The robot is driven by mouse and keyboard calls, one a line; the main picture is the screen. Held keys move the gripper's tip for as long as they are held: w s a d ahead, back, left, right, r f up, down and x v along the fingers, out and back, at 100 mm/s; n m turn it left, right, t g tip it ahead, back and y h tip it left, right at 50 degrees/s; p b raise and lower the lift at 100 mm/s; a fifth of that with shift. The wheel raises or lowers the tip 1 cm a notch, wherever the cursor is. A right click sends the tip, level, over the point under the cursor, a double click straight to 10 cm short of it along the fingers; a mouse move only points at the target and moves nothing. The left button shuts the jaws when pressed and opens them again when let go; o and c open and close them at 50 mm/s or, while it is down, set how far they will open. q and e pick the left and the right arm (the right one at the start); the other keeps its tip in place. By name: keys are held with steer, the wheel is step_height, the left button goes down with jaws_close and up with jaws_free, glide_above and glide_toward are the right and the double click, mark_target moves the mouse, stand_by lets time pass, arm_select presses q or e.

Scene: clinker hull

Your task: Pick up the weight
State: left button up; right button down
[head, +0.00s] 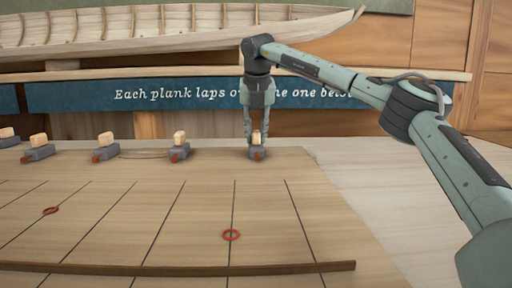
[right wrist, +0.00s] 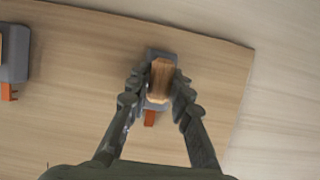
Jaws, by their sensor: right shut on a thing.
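The weight (head: 257,153) is a grey block with a pale wooden grip on top and an orange-red tip at the front. It is at the right end of a row of similar weights near the board's back edge. My right gripper (head: 256,137) points straight down over it, shut on its wooden grip. In the right wrist view the gripper (right wrist: 160,88) has one finger on each side of the grip, and the weight (right wrist: 150,118) shows beneath. I cannot tell whether its base touches the board. My left gripper is not in view.
Several other weights (head: 106,153) stand to the left; one (right wrist: 12,60) shows in the right wrist view. The wooden board (head: 130,215) has dark lines, red rings (head: 231,235) and a brown strip (head: 180,268). A blue sign (head: 70,96) and a hull (head: 180,32) are behind.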

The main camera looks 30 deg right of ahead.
mark_target(255, 131)
steer(key=shift+r, duration=0.15)
steer(key=shift+r, duration=0.45)
step_height(255, 131, up, 3)
steer(key=shift+w+r, duration=0.1)
steer(key=w+a+r, duration=0.1)
steer(key=a+r, duration=0.5)
steer(key=a, duration=0.5)
steer(key=shift+w+a+r, duration=0.2)
steer(key=shift+a+r, duration=0.1)
steer(key=shift+r, duration=0.1)
